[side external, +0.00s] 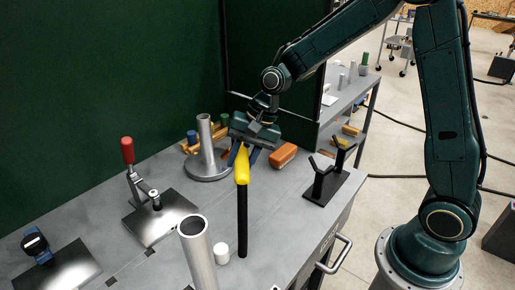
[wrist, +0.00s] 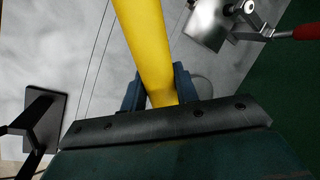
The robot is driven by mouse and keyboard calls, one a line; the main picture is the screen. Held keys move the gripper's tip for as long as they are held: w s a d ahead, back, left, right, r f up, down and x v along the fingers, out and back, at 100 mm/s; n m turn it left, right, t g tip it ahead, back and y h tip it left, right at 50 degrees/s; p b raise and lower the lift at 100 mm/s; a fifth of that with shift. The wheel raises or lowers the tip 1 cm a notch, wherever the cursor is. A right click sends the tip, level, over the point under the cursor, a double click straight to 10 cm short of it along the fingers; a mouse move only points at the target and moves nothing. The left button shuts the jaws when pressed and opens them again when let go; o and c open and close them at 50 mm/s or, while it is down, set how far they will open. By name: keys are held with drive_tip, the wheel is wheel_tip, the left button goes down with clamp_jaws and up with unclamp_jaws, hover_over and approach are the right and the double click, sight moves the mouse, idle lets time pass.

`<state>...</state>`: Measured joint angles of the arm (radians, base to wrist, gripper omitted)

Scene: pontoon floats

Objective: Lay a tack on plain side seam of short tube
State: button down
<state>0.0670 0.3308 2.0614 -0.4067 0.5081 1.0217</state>
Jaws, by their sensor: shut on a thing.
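My gripper (side external: 244,152) is shut on a yellow tool (side external: 242,168) above the bench. Its blue fingers are on either side of the tool in the wrist view (wrist: 158,92). In the side view a long black length (side external: 242,222) runs straight down below the yellow part toward the bench; its lower end seems close to the surface. A grey tube (side external: 205,135) stands upright on a round base behind and left of my gripper. A wider grey tube (side external: 198,255) stands in the foreground, its lower end cut off. I cannot tell which is the short tube, and no seam is clear.
A black forked stand (side external: 320,182) is right of my gripper. A red-handled clamp (side external: 130,160) stands on a metal plate (side external: 158,217) at left. A small white cylinder (side external: 222,252) stands near the black length. An orange block (side external: 283,154) lies behind. The green wall (side external: 110,80) bounds the bench.

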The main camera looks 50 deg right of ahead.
drive_tip(key=shift+a+r+m+t, duration=0.35)
drive_tip(key=shift+a+m+t, duration=0.15)
drive_tip(key=shift+a+m, duration=0.15)
drive_tip(key=shift+w+f, duration=2)
drive_tip(key=shift+w+d+f, duration=0.1)
drive_tip(key=shift+w+f, duration=0.3)
drive_tip(key=shift+f, duration=0.1)
idle(2.9)
drive_tip(key=shift+s+r, duration=0.15)
drive_tip(key=shift+r, duration=0.1)
idle(0.7)
drive_tip(key=shift+s+r, duration=1.95)
drive_tip(key=shift+s, duration=0.05)
